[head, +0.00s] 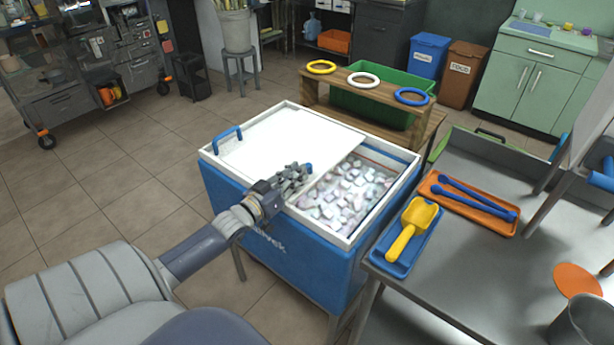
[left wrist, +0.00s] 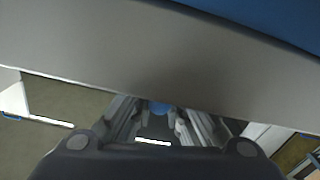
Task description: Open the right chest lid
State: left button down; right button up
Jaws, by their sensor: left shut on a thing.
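The blue chest (head: 285,262) has a white rim and stands in the middle of the head view. White lid surface (head: 290,137) covers its left part, with a blue handle (head: 228,138) near the left end. The right part is uncovered and shows pale ice cubes (head: 345,195). My left gripper (head: 298,176) is shut on another blue handle (head: 309,167) near the edge of the opening, mostly hidden by the fingers. In the left wrist view the fingers (left wrist: 157,122) flank a bit of blue. My right gripper is not in view.
A steel table (head: 440,270) on the right holds a blue tray with a yellow scoop (head: 413,225) and an orange tray (head: 470,205) with blue tools. A wooden stand (head: 375,103) with colored rings is behind the chest. The floor at left is clear.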

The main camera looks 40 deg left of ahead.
pick_arm(q)
jog(key=shift+a+r, duration=0.1)
jog(key=shift+a, duration=0.1)
jog(key=c, duration=1.6)
grip_release()
jog(key=shift+r, duration=0.1)
jog(key=s, duration=1.2)
jog(key=shift+d+f, duration=0.25)
